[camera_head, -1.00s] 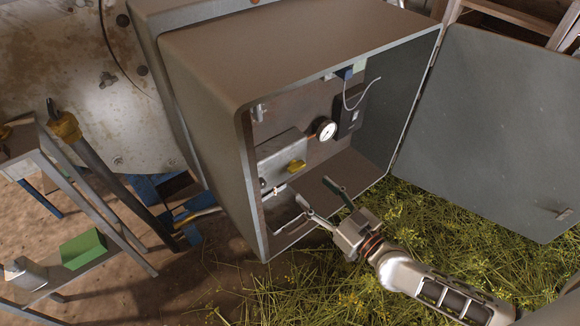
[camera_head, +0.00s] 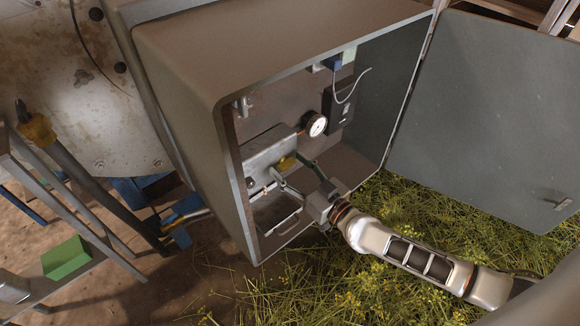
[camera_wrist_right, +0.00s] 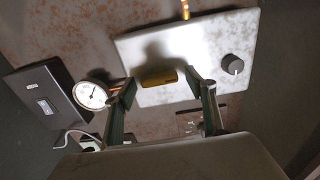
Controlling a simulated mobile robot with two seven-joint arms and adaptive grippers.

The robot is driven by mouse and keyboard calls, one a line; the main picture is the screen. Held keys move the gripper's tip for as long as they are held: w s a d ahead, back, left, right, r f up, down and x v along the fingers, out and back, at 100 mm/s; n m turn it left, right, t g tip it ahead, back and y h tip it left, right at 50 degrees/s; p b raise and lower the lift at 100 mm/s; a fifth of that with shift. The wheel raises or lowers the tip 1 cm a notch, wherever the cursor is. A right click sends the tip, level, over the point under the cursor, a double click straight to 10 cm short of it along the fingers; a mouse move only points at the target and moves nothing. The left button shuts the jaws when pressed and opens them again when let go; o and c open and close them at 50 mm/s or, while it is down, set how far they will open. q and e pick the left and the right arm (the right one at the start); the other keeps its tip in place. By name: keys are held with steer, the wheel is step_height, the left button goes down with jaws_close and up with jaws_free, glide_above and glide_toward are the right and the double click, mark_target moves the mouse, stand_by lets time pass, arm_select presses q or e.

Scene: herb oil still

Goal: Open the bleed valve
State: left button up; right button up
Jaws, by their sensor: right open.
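The bleed valve appears to be the yellow handle (camera_head: 287,162) on the light metal plate (camera_head: 262,153) inside the open cabinet. In the right wrist view the yellow handle (camera_wrist_right: 158,77) sits between and just beyond the fingertips, on the same plate (camera_wrist_right: 225,45). My right gripper (camera_head: 291,174) is inside the cabinet opening, open, with its fingers spread to either side of the handle. It also shows in the right wrist view (camera_wrist_right: 160,84), with nothing held. Contact with the handle cannot be made out. My left gripper is not in view.
A round gauge (camera_head: 314,125) and a dark box (camera_head: 340,104) with a cable sit beside the plate. A dark knob (camera_wrist_right: 232,64) is on the plate. The cabinet's side wall (camera_head: 185,120) and open door (camera_head: 485,120) flank the space. Grass lies below.

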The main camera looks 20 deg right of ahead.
steer(key=c, duration=1.1)
steer(key=shift+c, duration=0.2)
